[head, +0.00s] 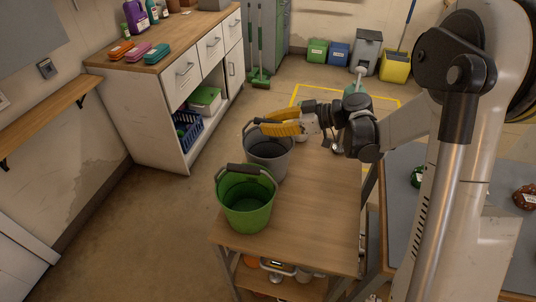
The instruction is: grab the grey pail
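The grey pail (268,163) stands upright on the wooden table, behind the green pail (246,203). Its opening faces up and looks empty. My gripper (279,126), with ribbed yellow-orange fingers, is at the far upper side of the grey pail, over its rim and close to its dark handle grip. The fingers overlap each other in this view, so their gap is hidden. I cannot tell whether they touch the handle. The green pail stands upright at the table's near left corner, with its dark handle grip raised.
The wooden table top (310,220) is clear right of the pails. A white cabinet (150,115) with bottles and sponges stands at the left, with a blue basket (187,131) on its lower shelf. A grey-topped table is at the right. Bins stand at the back.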

